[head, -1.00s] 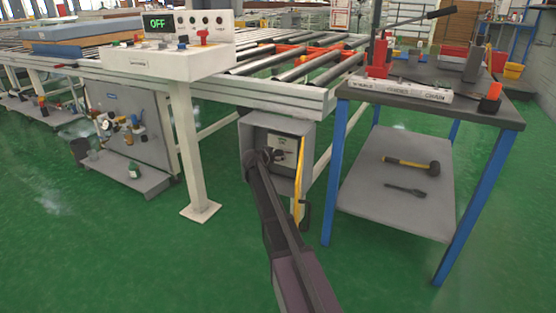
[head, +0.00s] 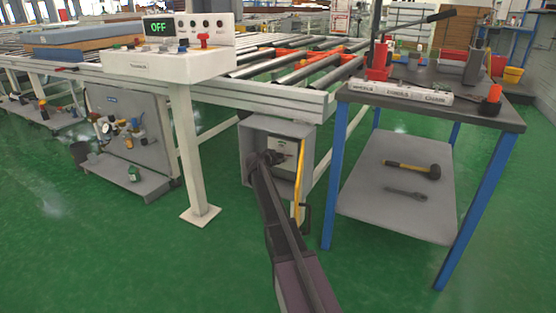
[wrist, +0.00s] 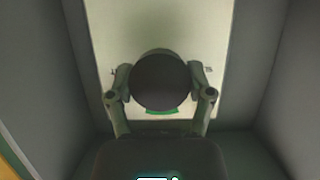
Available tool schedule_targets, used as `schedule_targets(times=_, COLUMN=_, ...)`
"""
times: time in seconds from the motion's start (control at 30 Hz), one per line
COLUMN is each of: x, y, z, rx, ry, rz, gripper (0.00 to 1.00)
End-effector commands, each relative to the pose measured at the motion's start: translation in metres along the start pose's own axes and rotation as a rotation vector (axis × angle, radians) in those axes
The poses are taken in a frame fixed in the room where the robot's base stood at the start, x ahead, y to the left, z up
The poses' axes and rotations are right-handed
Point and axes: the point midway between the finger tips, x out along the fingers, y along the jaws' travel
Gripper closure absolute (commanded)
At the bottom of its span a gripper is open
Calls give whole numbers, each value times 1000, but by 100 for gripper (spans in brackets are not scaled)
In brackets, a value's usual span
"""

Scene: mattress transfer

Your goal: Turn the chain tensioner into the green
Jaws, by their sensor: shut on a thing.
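The chain tensioner sits in an open grey box (head: 252,138) under the end of the roller conveyor. In the wrist view its dark round knob (wrist: 160,82) stands in front of a pale plate (wrist: 212,40). A short green mark (wrist: 162,111) shows on the plate just below the knob. My gripper (wrist: 160,90) is shut on the knob, one finger at each side. In the head view my gripper (head: 270,158) reaches into the box. The knob hides the middle of the plate, and I cannot see a pointer.
A yellow door edge or strip (head: 299,185) runs down the box's right side. The control panel post (head: 186,150) stands left. Green floor in front is free.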

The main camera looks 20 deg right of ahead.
Motion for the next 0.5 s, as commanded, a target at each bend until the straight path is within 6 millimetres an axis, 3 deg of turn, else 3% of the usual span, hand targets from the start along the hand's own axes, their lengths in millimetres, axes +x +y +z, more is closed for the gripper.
schedule_targets(times=0.5, x=3, y=1, z=0, rx=-120, ry=1, rz=55, gripper=80)
